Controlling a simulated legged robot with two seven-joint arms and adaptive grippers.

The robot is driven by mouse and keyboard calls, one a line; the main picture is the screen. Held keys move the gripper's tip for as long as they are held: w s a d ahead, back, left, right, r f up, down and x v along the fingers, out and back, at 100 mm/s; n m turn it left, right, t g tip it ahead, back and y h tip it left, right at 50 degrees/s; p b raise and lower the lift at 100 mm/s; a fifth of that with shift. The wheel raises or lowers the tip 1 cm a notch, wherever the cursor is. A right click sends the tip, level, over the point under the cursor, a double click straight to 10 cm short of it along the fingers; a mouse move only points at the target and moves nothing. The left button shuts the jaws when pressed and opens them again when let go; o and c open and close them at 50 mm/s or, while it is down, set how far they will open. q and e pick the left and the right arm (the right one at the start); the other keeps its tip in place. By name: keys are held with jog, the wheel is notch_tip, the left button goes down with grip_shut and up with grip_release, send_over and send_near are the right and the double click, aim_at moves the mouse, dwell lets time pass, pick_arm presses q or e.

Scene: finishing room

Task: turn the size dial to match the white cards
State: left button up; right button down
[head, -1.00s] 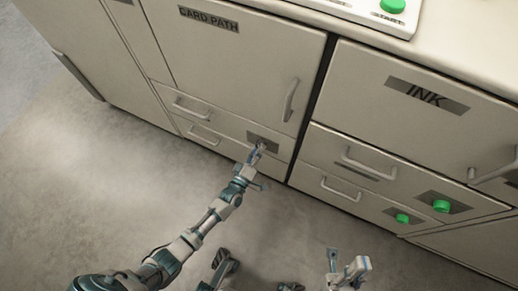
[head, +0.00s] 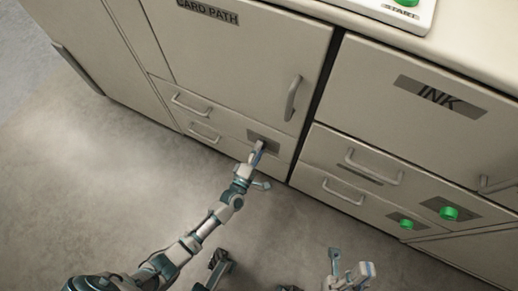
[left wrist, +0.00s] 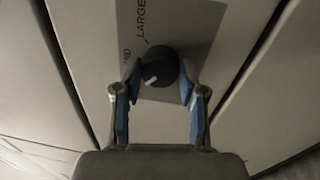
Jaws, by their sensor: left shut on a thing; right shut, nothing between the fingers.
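The size dial (left wrist: 158,66) is a round black knob with a white pointer mark, on a grey plate in the left wrist view. The plate reads "LARGE" and, partly cut off, "MID". The white mark points to the lower left, away from "LARGE". My left gripper (left wrist: 159,77) is shut on the dial, one finger on each side. In the head view the left gripper (head: 257,153) is at the grey plate (head: 263,142) low on the card path cabinet, and hides the dial. My right gripper (head: 348,268) is shut and empty above the floor. No white cards show.
The ink cabinet (head: 410,110) stands to the right, with drawer handles and two green knobs (head: 449,213) on its lower drawers. A green start button (head: 407,2) is on the counter above. The concrete floor (head: 120,185) in front is clear.

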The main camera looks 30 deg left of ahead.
pick_arm(q)
jog(key=shift+s+f, duration=0.15)
jog(key=shift+f, duration=0.25)
jog(key=o, duration=1.1)
jog(key=shift+o, duration=0.2)
jog(key=shift+r, duration=0.15)
jog(key=s+f, duration=0.1)
jog(key=s, duration=1)
jog(key=shift+s+a, duration=0.15)
jog(key=shift+s, duration=0.25)
